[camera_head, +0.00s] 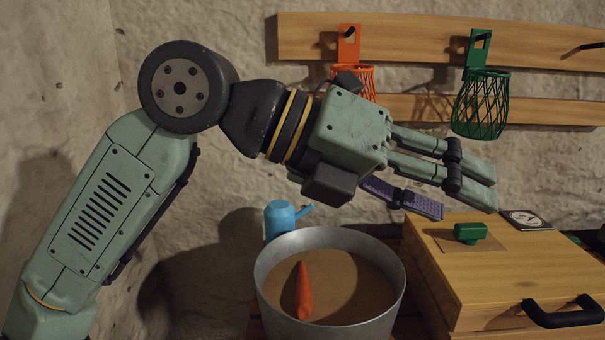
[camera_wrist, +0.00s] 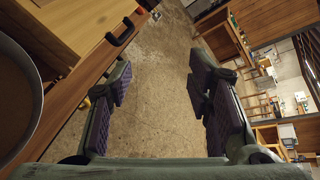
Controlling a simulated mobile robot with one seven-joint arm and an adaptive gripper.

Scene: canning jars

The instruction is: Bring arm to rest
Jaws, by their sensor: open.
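My gripper (camera_head: 468,190) is held up in the air above and to the right of the metal pot, pointing right and slightly down. Its fingers are spread, with purple ribbed pads. In the wrist view my gripper (camera_wrist: 158,92) is open, and only bare floor shows between the fingers. It holds nothing. My arm reaches in from the lower left and bends at the elbow.
A metal pot (camera_head: 262,290) holds a brown liquid with an orange carrot (camera_head: 303,291). A blue jug (camera_head: 281,218) stands behind it. A wooden cabinet (camera_head: 500,262) bears a green block (camera_head: 470,232). An orange basket (camera_head: 362,80) and a green basket (camera_head: 482,105) hang on the wall.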

